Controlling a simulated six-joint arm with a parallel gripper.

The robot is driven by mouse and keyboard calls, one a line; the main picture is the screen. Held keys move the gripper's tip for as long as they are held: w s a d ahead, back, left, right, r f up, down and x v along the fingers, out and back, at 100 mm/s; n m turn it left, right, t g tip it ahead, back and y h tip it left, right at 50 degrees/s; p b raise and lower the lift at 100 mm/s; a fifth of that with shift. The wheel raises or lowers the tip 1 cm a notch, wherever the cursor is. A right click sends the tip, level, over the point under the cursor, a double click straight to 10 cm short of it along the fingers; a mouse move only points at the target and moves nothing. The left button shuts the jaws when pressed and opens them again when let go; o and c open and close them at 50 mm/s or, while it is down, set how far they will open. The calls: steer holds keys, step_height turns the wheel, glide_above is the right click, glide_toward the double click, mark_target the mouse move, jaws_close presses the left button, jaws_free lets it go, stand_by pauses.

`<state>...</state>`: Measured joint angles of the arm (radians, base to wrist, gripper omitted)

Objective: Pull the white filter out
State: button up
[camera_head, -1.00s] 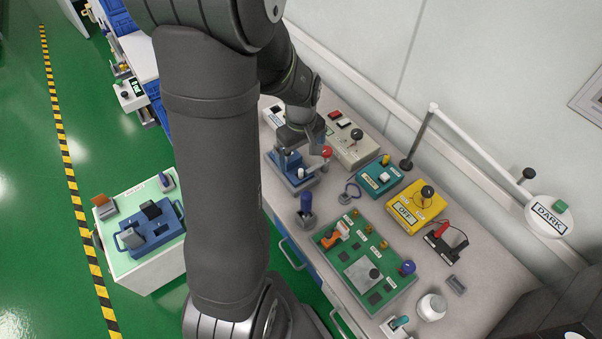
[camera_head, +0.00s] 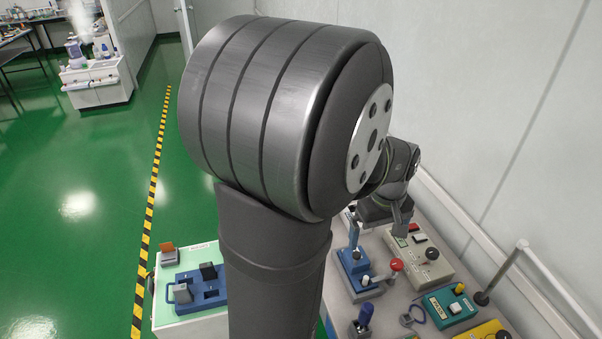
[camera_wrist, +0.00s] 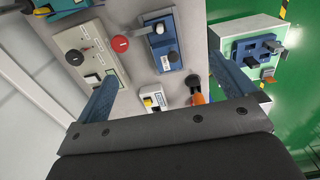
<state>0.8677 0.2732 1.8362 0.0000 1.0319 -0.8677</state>
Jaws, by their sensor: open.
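I cannot make out a clearly white filter. A blue holder (camera_head: 205,292) on the side cart carries a pale grey upright piece (camera_head: 182,294) and a black one (camera_head: 208,271). The holder also shows at the right in the wrist view (camera_wrist: 252,50). My gripper (camera_wrist: 165,72) is open, its two blue-grey fingers spread wide with nothing gripped. In the head view my gripper (camera_head: 400,216) hangs over the far part of the bench, well to the right of the cart; my arm hides much of the middle.
The bench holds a blue lever fixture (camera_head: 352,268), a beige control box (camera_head: 424,256), a teal box (camera_head: 447,308) and a red knob (camera_head: 396,264). In the wrist view a white switch box (camera_wrist: 153,98) lies between the fingers. Green floor is clear left of the cart.

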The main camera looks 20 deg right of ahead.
mark_target(366, 277)
steer(key=c, duration=1.3)
steer(key=shift+m, duration=0.3)
steer(key=c, duration=0.4)
steer(key=m, duration=0.6)
steer(key=shift+m, duration=0.4)
steer(key=shift+c, duration=0.3)
step_height(366, 277, down, 17)
steer(key=m, duration=0.5)
steer(key=shift+f, duration=0.2)
steer(key=shift+c, duration=0.2)
jaws_close()
